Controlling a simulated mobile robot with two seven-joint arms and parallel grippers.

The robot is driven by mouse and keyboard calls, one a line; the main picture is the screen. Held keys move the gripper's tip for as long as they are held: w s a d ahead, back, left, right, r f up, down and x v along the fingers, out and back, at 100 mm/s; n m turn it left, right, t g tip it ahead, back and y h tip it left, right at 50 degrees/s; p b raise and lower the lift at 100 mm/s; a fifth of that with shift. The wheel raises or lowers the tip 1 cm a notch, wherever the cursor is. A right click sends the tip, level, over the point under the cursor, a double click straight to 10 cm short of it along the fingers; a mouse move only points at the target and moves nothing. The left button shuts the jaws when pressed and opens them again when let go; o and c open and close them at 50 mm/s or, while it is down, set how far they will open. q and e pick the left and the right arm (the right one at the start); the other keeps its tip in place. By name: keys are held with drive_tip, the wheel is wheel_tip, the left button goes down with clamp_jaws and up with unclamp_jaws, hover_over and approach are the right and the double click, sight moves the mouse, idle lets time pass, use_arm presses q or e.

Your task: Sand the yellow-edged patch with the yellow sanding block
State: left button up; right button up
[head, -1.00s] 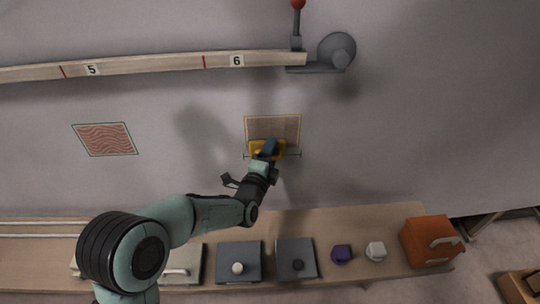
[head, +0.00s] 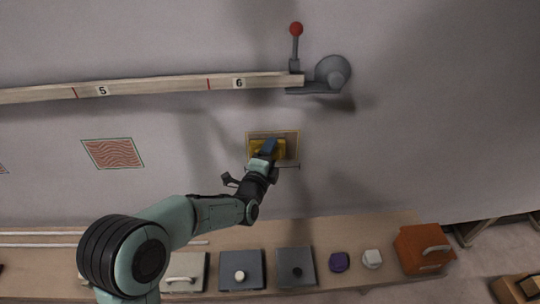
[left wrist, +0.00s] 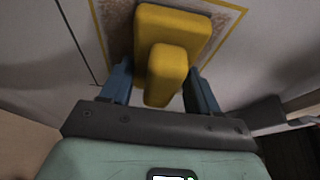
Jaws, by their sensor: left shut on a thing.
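The yellow-edged patch (head: 291,136) is on the grey hull wall, below the wooden batten, with a brownish surface. The yellow sanding block (head: 281,150) is over its middle and appears to be against it. In the left wrist view the block (left wrist: 172,32) hides much of the patch, and some brown surface shows beside it. My left gripper (head: 268,148) is shut on the block's handle (left wrist: 165,78), with a blue finger on each side. The gripper covers part of the block in the head view. My right gripper is not in view.
A red-patterned patch with a green edge (head: 113,153) is to the left. The batten (head: 160,90) and a red-knobbed lever (head: 296,45) are above. A bench (head: 370,232) below holds a purple block (head: 339,262), a white block (head: 372,258) and an orange box (head: 423,249).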

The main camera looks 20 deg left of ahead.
sight(274, 128)
use_arm(q)
drive_tip(key=shift+w+r+p, duration=0.1)
drive_tip(key=shift+r+p, duration=2)
drive_tip(key=shift+r, duration=1)
drive_tip(key=shift+f+b, duration=2.7)
drive_tip(key=shift+f, duration=0.85)
wheel_tip(274, 128, down, 7)
drive_tip(key=b, duration=0.5)
drive_tip(key=shift+f, duration=0.2)
drive_tip(key=shift+o, duration=1.3)
drive_tip(key=shift+c, duration=1.3)
drive_tip(key=shift+s+d, duration=0.1)
drive_tip(key=shift+s, duration=0.15)
